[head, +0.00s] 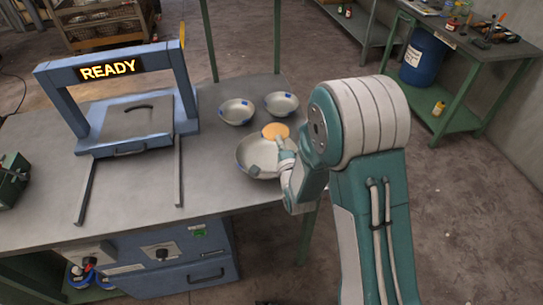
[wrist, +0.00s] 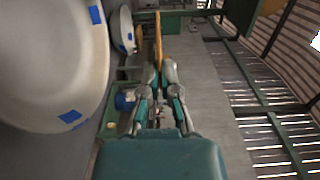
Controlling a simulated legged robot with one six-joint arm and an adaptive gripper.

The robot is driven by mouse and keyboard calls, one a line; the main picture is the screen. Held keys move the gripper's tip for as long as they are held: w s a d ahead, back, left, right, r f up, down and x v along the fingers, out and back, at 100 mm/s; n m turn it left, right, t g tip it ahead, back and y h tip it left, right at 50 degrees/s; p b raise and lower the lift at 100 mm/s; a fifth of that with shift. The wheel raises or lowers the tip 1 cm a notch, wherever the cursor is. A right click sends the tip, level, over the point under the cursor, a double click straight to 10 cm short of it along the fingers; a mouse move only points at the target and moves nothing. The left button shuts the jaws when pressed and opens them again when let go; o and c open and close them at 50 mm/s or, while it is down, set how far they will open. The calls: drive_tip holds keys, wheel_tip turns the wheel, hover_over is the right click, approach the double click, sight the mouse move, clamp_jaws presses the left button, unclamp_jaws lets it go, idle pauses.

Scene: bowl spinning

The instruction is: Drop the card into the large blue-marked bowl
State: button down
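The card is an orange disc (head: 275,131), seen edge-on in the wrist view (wrist: 158,40). My gripper (head: 281,142) is shut on its edge, with the two fingertips (wrist: 160,78) meeting at the card. The large bowl (head: 245,163) is pale grey metal and sits near the table's right edge. In the head view the card overlaps the bowl's far right rim, and my gripper hides part of the bowl. In the wrist view the large bowl (wrist: 45,60) fills the left side, with blue marks on its wall, and the card is apart from it.
Two smaller bowls with blue marks, a left one (head: 236,112) and a right one (head: 281,104), stand behind the large bowl. A blue frame with a READY sign (head: 109,68) stands on the table (head: 140,215) at left. A workbench (head: 470,45) stands at far right.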

drive_tip(key=a+f, duration=0.2)
drive_tip(key=f, duration=0.1)
drive_tip(key=shift+f, duration=0.1)
drive_tip(key=shift+d, duration=0.6)
drive_tip(key=c, duration=0.7)
unclamp_jaws()
drive_tip(key=shift+a, duration=0.45)
drive_tip(key=v, duration=0.7)
drive_tip(key=shift+s+f, duration=0.1)
drive_tip(key=shift+s, duration=0.1)
drive_tip(key=shift+d, duration=0.1)
